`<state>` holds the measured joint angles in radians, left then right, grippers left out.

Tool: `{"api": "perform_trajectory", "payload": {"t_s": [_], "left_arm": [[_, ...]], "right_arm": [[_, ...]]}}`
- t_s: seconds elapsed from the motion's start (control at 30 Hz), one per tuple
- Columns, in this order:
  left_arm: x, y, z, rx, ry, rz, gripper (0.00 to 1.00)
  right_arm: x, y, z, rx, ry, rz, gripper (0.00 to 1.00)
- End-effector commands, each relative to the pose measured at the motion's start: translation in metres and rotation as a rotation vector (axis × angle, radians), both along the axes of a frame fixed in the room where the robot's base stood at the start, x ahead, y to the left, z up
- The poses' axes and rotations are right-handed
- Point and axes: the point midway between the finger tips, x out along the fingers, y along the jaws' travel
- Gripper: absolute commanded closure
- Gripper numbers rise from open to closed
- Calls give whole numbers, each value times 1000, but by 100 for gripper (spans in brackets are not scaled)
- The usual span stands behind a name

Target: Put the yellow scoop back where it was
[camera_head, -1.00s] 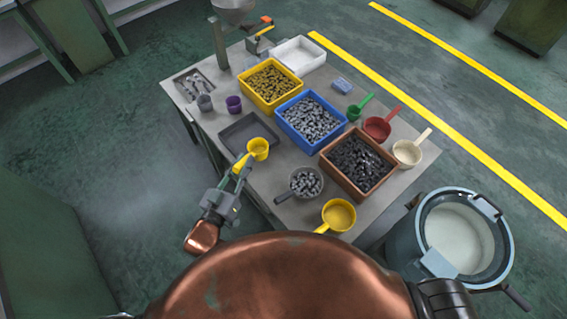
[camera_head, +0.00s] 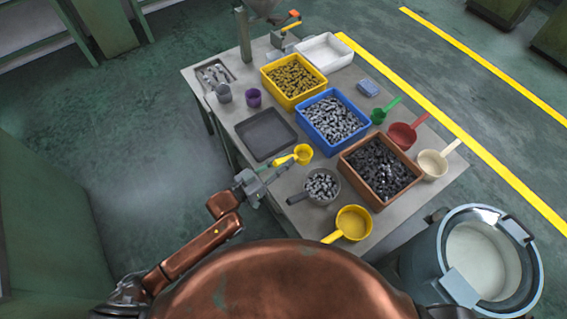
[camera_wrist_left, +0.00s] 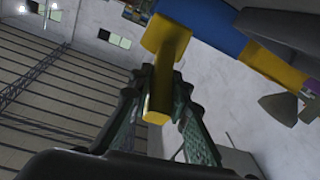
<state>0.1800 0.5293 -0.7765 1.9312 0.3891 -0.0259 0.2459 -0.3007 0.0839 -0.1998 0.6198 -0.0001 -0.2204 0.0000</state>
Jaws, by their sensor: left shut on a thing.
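A small yellow scoop (camera_head: 303,153) is held by its handle in my left gripper (camera_head: 271,168). Its cup is over or on the table between the grey tray and the grey pan; I cannot tell whether it touches. In the left wrist view the yellow handle (camera_wrist_left: 160,85) lies between the two green fingers (camera_wrist_left: 163,110), which are shut on it. A larger yellow scoop (camera_head: 353,222) sits at the table's near edge, its handle pointing left and towards me. My right gripper is not in view.
The empty grey tray (camera_head: 265,153) lies left of the held scoop. The grey pan of metal parts (camera_head: 321,186) is close by. Yellow (camera_head: 293,98), blue (camera_head: 330,137) and brown (camera_head: 372,195) bins stand behind, with green, red and cream scoops at right. A large bucket (camera_head: 425,270) stands at lower right.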

Motion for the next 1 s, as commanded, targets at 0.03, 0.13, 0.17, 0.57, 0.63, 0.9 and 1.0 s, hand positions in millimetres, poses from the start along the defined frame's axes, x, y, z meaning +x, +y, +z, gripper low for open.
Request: {"api": "perform_trajectory", "payload": {"t_s": [0.03, 0.13, 0.17, 0.57, 0.63, 0.9, 1.0], "left_arm": [[8, 1, -13, 2, 2, 0, 100], [19, 3, -27, 2, 2, 0, 100], [22, 3, -29, 2, 1, 1, 100], [36, 5, -63, 0, 5, 0, 100], [36, 5, -73, 1, 4, 0, 100], [36, 4, -75, -1, 0, 0, 100], [36, 4, -78, -1, 2, 0, 100]], "right_arm": [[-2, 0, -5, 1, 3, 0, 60], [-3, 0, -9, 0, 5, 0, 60], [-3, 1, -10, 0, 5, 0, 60], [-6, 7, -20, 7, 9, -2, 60], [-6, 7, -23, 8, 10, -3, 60], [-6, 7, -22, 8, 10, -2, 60], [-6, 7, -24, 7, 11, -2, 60]]}}
